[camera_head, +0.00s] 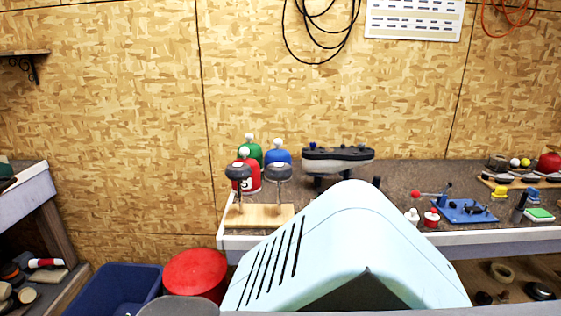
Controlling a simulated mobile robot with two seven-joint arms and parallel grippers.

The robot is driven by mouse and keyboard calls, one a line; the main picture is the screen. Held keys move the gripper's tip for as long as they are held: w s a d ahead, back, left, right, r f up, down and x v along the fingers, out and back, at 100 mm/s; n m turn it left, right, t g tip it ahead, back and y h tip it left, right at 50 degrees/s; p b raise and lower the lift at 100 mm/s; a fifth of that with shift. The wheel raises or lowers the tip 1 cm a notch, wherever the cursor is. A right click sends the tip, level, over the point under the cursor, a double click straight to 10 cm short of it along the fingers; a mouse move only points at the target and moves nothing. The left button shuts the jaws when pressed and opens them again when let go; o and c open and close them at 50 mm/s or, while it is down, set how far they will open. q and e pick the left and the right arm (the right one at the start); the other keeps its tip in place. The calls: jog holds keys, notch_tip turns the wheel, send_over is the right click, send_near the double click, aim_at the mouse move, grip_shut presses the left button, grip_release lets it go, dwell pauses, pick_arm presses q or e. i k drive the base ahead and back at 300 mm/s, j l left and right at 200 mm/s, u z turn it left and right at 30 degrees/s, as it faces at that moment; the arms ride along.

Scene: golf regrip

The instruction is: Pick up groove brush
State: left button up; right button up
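I cannot make out the groove brush for certain in the head view. Small items stand at the right of the workbench (398,178). Among them are a dark upright item (519,206) and a green and white block (540,215), too small to name surely. Neither of my grippers is in view. The lower middle of the view is blocked, hiding part of the bench front.
A blue bin (115,290) and red round-topped object (195,272) are on the floor left.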

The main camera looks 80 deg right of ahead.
aim_at(500, 192)
jog(key=z, duration=4.05)
